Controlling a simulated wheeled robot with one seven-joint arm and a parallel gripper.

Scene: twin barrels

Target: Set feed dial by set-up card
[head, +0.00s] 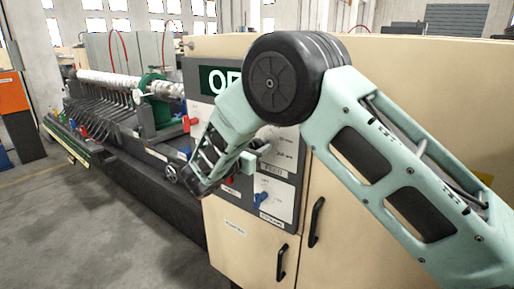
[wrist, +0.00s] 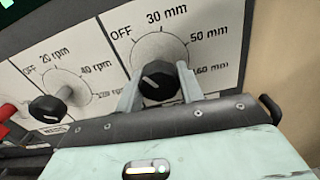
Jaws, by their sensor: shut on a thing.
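My gripper (wrist: 160,92) is shut on a black dial knob (wrist: 158,76), with one finger on each side of it. Its round scale reads OFF, 30 mm, 50 mm and a lower mm mark partly cut by the finger. The knob's short white mark points to the upper left, on the OFF side; its exact setting is hard to tell. In the head view my gripper (head: 254,158) is at the control panel, and a small FEED label (head: 272,169) shows beside it. I cannot make out a set-up card in either view.
A second black knob (wrist: 48,107) with an rpm scale sits left of the held one, with a red part (wrist: 10,112) further left. In the head view a blue switch (head: 262,198) is lower on the panel. Cabinet doors with black handles (head: 316,222) lie below. Open floor is at left.

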